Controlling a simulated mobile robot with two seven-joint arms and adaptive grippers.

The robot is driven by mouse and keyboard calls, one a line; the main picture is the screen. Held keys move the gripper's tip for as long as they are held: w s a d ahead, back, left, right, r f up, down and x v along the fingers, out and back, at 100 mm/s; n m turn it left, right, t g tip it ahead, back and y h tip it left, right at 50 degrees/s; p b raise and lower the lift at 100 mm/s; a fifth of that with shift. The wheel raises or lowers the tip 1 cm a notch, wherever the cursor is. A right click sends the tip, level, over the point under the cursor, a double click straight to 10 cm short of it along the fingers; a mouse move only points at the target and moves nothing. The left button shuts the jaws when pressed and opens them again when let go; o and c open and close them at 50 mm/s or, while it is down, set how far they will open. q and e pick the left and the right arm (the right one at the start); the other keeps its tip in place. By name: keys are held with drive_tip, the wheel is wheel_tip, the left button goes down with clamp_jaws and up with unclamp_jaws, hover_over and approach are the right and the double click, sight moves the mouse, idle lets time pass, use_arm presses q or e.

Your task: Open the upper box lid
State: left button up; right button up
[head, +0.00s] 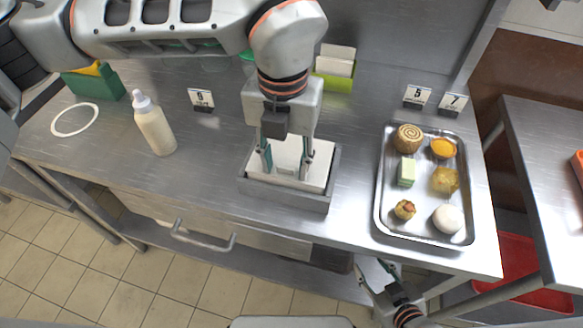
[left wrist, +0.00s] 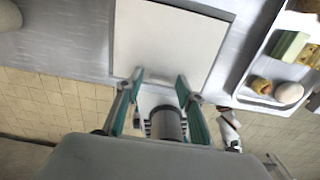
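A grey box (head: 283,196) stands on the steel counter near its front edge. A flat white panel, seemingly its lid (head: 262,174), fills its top; it also shows in the left wrist view (left wrist: 170,42). My left gripper (head: 286,163) points down over the box, its two fingers apart. In the left wrist view the fingertips (left wrist: 159,78) lie at the panel's near edge, with a small pale tab between them; I cannot tell whether they touch it. My right gripper (head: 377,268) is low in front of the counter, its fingers apart and empty, away from the box.
A steel tray (head: 382,211) with several pastries lies right of the box. A cream bottle (head: 154,128) stands to the left. A number card (head: 202,99) and a green holder (head: 334,82) stand behind. A drawer handle (head: 203,241) sticks out below the counter front.

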use_arm(q)
drive_tip(key=shift+f, duration=0.15)
use_arm(e)
drive_tip(key=shift+w, duration=0.2)
drive_tip(key=shift+w+r, duration=0.25)
drive_tip(key=shift+w, duration=0.05)
drive_tip(key=shift+s+r, duration=0.1)
drive_tip(key=shift+r, duration=0.05)
drive_tip(key=shift+s, duration=0.25)
use_arm(q)
drive_tip(key=shift+c, duration=1.3)
drive_tip(key=shift+c, duration=0.9)
use_arm(e)
drive_tip(key=shift+w, duration=0.1)
